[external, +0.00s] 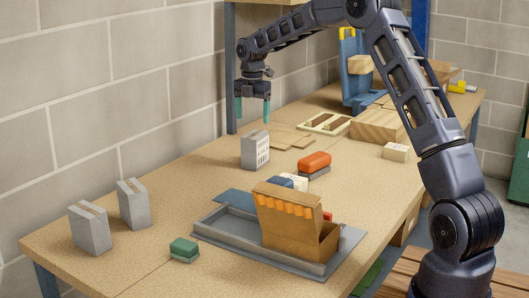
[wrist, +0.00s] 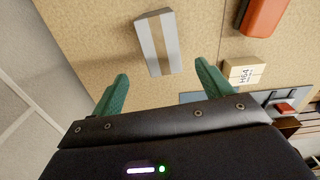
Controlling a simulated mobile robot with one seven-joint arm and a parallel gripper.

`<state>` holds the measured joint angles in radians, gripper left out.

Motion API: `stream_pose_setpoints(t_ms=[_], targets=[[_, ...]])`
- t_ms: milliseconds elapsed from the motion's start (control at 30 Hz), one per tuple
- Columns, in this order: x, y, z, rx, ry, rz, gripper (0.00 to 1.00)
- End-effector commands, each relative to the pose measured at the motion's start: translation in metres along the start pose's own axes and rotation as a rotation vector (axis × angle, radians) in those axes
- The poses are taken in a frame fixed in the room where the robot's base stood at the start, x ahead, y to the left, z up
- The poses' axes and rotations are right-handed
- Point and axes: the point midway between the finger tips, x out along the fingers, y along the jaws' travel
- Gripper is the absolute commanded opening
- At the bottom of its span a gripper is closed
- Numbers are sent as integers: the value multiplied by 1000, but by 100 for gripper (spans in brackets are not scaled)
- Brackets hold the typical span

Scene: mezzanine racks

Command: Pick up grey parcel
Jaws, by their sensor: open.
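A grey parcel (external: 255,151) with a printed face stands upright on the wooden table, below my gripper (external: 252,114). My gripper is open and empty, pointing down, with its green fingers a little above the parcel. In the wrist view a grey parcel (wrist: 147,49) with a tan tape strip lies just beyond the open gripper's fingertips (wrist: 161,70), apart from both. Two more grey parcels with tan strips, one (external: 91,231) at the front left and one (external: 134,207) behind it, stand near the table's left side.
An orange-topped block (external: 314,160) and a small labelled box (wrist: 245,71) stand right of the nearest parcel. A grey tray (external: 213,232) with an open brown carton (external: 289,226) and a green block (external: 184,249) are nearer the front. Flat boards (external: 290,136) lie behind; a wall runs along the left.

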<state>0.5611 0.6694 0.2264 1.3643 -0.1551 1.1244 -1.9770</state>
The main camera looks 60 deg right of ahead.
Motion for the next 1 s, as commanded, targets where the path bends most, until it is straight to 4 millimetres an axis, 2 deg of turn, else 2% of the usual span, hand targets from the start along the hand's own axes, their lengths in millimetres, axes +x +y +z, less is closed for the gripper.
stream_pose_setpoints(t_ms=[300,567,833,1000], targets=[[43,0,0,0,1,-2,78],[58,-2,2,2,1,-2,78],[93,-3,9,1,1,-2,78],[102,-3,9,1,1,0,78]])
